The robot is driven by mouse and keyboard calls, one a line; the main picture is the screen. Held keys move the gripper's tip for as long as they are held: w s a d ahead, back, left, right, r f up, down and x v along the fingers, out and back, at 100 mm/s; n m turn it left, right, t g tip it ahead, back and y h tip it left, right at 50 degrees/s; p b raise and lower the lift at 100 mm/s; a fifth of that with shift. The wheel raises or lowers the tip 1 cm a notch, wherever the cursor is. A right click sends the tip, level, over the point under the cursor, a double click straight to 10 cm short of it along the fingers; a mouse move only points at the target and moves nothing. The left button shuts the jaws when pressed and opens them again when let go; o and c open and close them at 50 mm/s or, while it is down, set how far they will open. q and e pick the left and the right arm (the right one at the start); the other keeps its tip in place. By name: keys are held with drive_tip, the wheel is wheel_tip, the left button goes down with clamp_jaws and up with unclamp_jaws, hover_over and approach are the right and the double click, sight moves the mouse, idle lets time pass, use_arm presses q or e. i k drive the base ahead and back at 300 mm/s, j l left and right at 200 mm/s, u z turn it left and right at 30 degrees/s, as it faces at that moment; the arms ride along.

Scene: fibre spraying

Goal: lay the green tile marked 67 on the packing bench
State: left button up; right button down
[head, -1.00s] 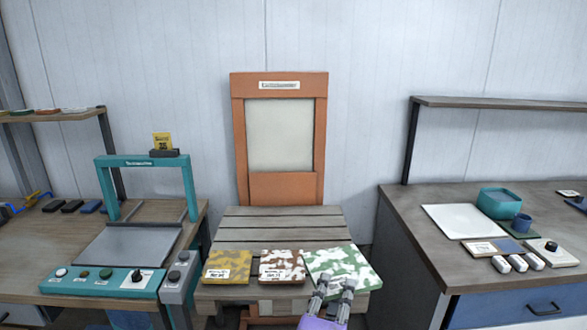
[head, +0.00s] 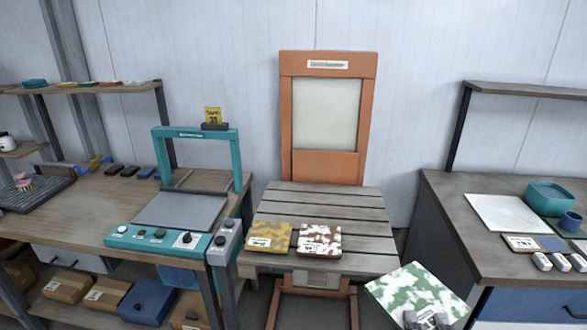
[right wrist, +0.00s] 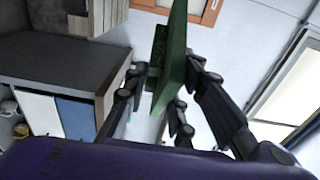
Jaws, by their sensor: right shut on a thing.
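The green and white camouflage tile (head: 408,286) is off the slatted stand, held in the air in front of the gap between the stand and the right-hand bench (head: 440,205). My right gripper (head: 428,318) is shut on its near edge. In the right wrist view the green tile (right wrist: 172,62) shows nearly edge-on between the fingers (right wrist: 165,105). I cannot read its number; the gripper covers part of the near edge. I cannot tell from any sign which bench is the packing bench. My left gripper is out of view.
A yellow tile (head: 268,237) and a brown tile (head: 320,240) lie on the slatted stand (head: 335,205). The right bench carries a white board (head: 506,212), a teal bin (head: 550,196) and small white blocks. A teal-framed machine (head: 165,240) stands on the left bench.

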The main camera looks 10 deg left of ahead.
sight(87, 211)
drive_tip(key=j+u, duration=0.15)
drive_tip(key=j, duration=0.45)
drive_tip(key=j+u, duration=0.1)
drive_tip(key=j, duration=0.55)
drive_tip(key=i+j+u, duration=0.15)
drive_tip(key=j, duration=0.45)
drive_tip(key=j+u, duration=0.15)
drive_tip(key=j, duration=0.45)
drive_tip(key=i+j+u, duration=0.15)
drive_tip(key=j, duration=0.45)
drive_tip(key=i+j+u, duration=0.1)
drive_tip(key=j, duration=0.45)
drive_tip(key=i+j+u, duration=0.15)
drive_tip(key=j, duration=0.45)
drive_tip(key=i+j+u, duration=0.15)
drive_tip(key=j, duration=0.35)
drive_tip(key=i, duration=0.1)
